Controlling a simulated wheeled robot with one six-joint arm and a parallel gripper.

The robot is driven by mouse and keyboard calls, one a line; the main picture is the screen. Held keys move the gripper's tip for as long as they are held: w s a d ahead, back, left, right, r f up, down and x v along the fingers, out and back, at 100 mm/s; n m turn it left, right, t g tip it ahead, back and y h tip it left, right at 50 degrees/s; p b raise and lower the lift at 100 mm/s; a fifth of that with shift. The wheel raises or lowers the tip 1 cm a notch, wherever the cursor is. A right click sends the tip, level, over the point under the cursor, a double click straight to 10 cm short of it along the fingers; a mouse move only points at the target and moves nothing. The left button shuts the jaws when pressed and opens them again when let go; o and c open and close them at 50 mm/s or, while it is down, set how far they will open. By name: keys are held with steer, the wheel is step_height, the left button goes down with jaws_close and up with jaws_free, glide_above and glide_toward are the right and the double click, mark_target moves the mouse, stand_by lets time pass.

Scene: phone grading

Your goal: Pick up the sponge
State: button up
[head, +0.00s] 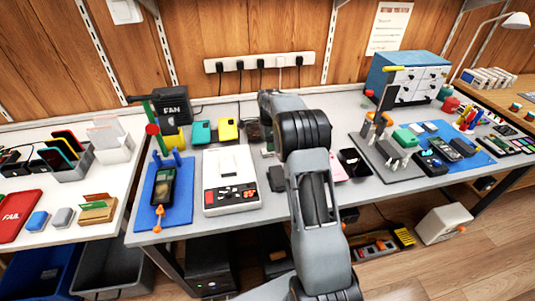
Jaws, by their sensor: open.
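I cannot pick out the sponge for certain. My arm rises from the bottom middle and bends over the grey bench. My gripper is hidden behind the arm's links, so its fingers do not show. The arm also covers part of the bench's middle.
A blue mat (143,212) with a dark device and a white-and-grey box (232,197) are left of my arm. A tall dark stand (383,113) and a blue drawer cabinet (378,76) are right. A red FAIL tray (15,214) is far left.

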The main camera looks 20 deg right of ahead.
steer(key=shift+f, duration=2.55)
steer(key=shift+c, duration=0.5)
steer(key=c, duration=0.9)
